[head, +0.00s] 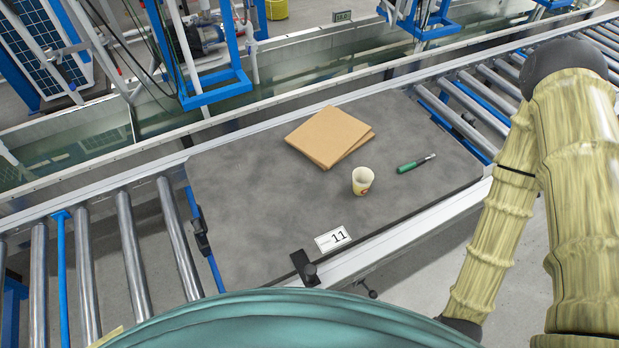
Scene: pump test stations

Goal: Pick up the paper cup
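The paper cup (362,181) stands upright on the grey board (250,190), right of its middle. It is small and cream-coloured, with a dark and reddish mark on its side, and its open top faces up. My arm, in a yellowish sleeve, comes down the right side of the picture, apart from the cup. My gripper is not in the picture.
Stacked brown cardboard pieces (328,136) lie behind the cup. A green-handled tool (415,163) lies to its right. A white label marked 11 (332,238) lies near the front edge, by a black clamp (305,268). Roller conveyors (130,245) flank the board, whose left part is clear.

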